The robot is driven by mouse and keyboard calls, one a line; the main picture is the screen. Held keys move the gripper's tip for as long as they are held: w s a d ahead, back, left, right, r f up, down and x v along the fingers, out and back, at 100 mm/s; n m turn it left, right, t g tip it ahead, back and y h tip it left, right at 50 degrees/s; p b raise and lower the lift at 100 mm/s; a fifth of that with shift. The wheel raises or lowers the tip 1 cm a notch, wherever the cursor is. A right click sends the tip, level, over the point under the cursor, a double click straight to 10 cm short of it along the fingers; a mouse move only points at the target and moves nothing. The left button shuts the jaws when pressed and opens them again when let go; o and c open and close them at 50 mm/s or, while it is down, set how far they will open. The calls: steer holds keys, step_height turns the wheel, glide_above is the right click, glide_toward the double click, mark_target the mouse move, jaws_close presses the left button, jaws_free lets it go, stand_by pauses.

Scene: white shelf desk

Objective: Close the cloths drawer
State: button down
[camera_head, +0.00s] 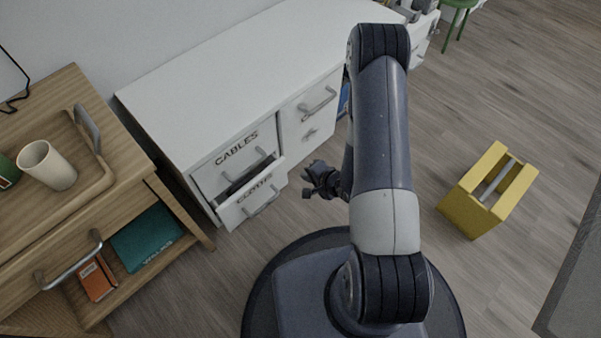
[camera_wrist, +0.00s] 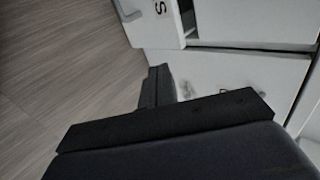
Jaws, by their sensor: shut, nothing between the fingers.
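The cloths drawer (camera_head: 240,211) is the lower drawer on the left of the white desk, under the drawer marked CABLES (camera_head: 230,172). It is partly pulled out, with a dark gap above its front, and has a grey bar handle (camera_head: 264,202). My gripper (camera_head: 308,186) is just right of the cloths drawer, low in front of the desk and apart from the handle. My gripper (camera_wrist: 158,88) is shut and empty in the wrist view. There, a white front with a letter S (camera_wrist: 160,9) and part of a handle show at the top.
A cabinet door (camera_head: 306,116) with a handle is right of the drawers. A yellow box (camera_head: 462,208) stands on the floor at right. Floor between is clear.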

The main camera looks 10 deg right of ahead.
mark_target(280, 165)
steer(key=b+x, duration=0.1)
steer(key=x, duration=0.2)
steer(key=r+b+x, duration=0.1)
steer(key=b+x, duration=0.1)
steer(key=x, duration=0.2)
steer(key=w+b+x, duration=0.1)
steer(key=x, duration=0.2)
steer(key=shift+w+a+f+b, duration=0.1)
steer(key=shift+w+a+b, duration=0.1)
steer(key=shift+a+b, duration=0.3)
steer(key=shift+w+a, duration=0.35)
steer(key=shift+w, duration=0.1)
